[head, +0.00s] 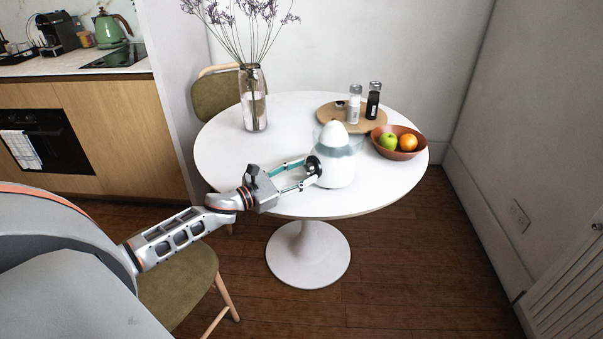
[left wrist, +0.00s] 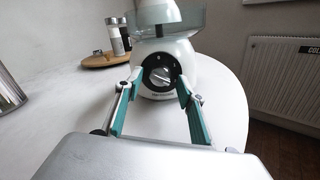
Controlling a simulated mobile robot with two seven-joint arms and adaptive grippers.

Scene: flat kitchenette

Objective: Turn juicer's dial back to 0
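The white juicer (head: 342,165) stands upright on the round white table, with a clear bowl and a white cone on top. In the left wrist view the juicer (left wrist: 190,62) faces me. Its round black dial (left wrist: 159,75) has a light grey knob whose ridge is tilted; the exact setting is too small to read. My left gripper (head: 311,172) is at the juicer's front, its fingers spread on both sides of the dial. In the left wrist view the left gripper (left wrist: 159,80) shows a gap between its fingertips. Whether they touch the dial's rim is unclear. My right gripper is not in view.
The white table (head: 225,150) holds a glass vase (head: 253,100) with dried stems, a round wooden board (head: 330,112) with two shakers, and a fruit bowl (head: 399,152) right beside the juicer. An olive chair (head: 180,280) stands near my left arm.

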